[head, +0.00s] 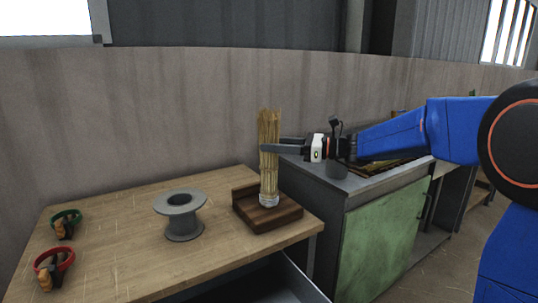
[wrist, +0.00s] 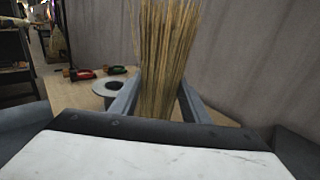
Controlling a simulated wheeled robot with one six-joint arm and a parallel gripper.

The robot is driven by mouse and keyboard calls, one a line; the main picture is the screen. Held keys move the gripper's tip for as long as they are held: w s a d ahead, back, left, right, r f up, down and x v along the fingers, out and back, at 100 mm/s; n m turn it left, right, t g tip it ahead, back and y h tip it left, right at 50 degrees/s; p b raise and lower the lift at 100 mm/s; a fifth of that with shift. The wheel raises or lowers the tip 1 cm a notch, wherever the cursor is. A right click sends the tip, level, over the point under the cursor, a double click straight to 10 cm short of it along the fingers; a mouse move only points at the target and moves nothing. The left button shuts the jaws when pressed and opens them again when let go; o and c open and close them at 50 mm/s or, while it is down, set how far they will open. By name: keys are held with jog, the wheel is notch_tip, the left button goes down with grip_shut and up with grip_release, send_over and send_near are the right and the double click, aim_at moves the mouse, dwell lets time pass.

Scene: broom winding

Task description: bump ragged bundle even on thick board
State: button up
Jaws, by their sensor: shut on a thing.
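The straw bundle (head: 268,150) stands about upright over the thick dark wooden board (head: 284,217) at the right end of the table. A pale band wraps its lower end, which looks to be at the board's surface; I cannot tell whether it touches. Its top ends are slightly uneven. My gripper (head: 270,149) comes in from the right and is shut on the bundle at mid-height. In the wrist view the bundle (wrist: 165,55) rises between the two fingers. The board is not seen in the wrist view.
A grey spool (head: 180,214) stands left of the board. Green-handled (head: 66,222) and red-handled (head: 54,268) tools lie at the table's left. A raised back edge borders the board. A green-doored cabinet (head: 382,237) stands to the right. The front middle of the wooden table (head: 130,255) is clear.

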aim_at(274, 130)
jog(key=shift+r, duration=2.3)
